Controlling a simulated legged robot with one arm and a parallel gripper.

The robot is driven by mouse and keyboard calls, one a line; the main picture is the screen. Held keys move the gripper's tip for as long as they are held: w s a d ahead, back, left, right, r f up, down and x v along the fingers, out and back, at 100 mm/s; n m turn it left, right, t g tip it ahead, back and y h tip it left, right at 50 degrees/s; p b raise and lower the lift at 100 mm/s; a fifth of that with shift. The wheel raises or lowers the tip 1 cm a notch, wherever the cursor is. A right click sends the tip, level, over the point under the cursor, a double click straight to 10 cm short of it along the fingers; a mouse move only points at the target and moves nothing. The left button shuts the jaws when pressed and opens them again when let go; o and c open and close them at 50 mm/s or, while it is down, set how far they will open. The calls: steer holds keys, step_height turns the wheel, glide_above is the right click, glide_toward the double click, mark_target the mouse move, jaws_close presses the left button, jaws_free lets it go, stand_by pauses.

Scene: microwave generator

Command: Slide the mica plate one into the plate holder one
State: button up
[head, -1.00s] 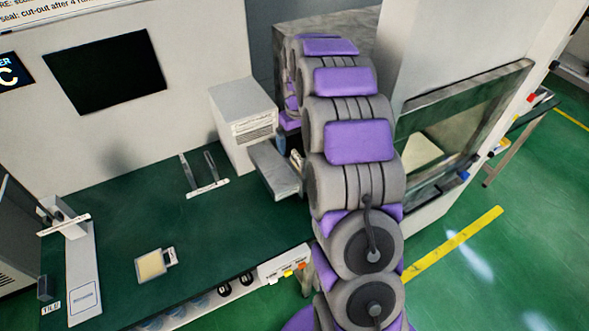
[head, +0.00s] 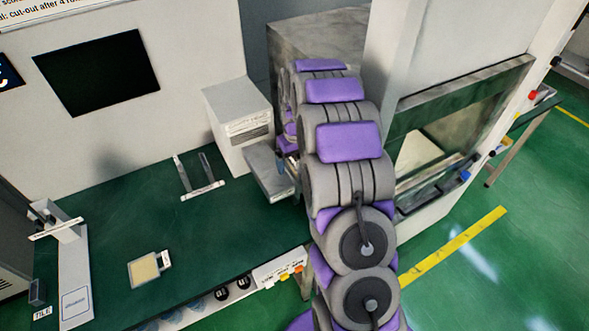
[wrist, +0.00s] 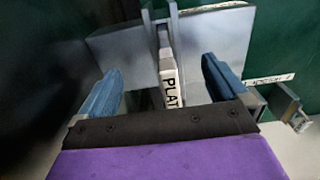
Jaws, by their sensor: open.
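In the wrist view my gripper (wrist: 162,80) is open, with its blue-padded fingers apart. A white tab lettered "PLAT" (wrist: 169,88) stands between the fingers, in front of grey metal panels (wrist: 215,42). The rest of its lettering is hidden, so I cannot tell which plate or holder it belongs to. In the head view a pale yellow plate (head: 144,270) with a small white tab lies flat on the green bench. A two-pronged upright stand (head: 202,190) with a white label strip is behind it. My gripper is mostly hidden by my arm there, beside a grey metal tray (head: 268,173).
A pale box (head: 238,122) stands behind the tray. A white stand (head: 74,285) is at the bench's left end. A cabinet with an open window (head: 450,145) is right of my arm. The green bench (head: 120,225) has clear room around the yellow plate.

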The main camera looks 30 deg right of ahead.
steer(key=shift+a+r, duration=0.15)
steer(key=shift+a, duration=0.75)
steer(key=shift+d, duration=1.1)
steer(key=shift+a, duration=0.6)
steer(key=shift+d, duration=0.35)
steer(key=shift+a, duration=0.35)
steer(key=c, duration=0.5)
steer(key=shift+d, duration=0.2)
steer(key=c, duration=0.8)
steer(key=shift+a, duration=0.3)
jaws_close()
steer(key=shift+d, duration=0.2)
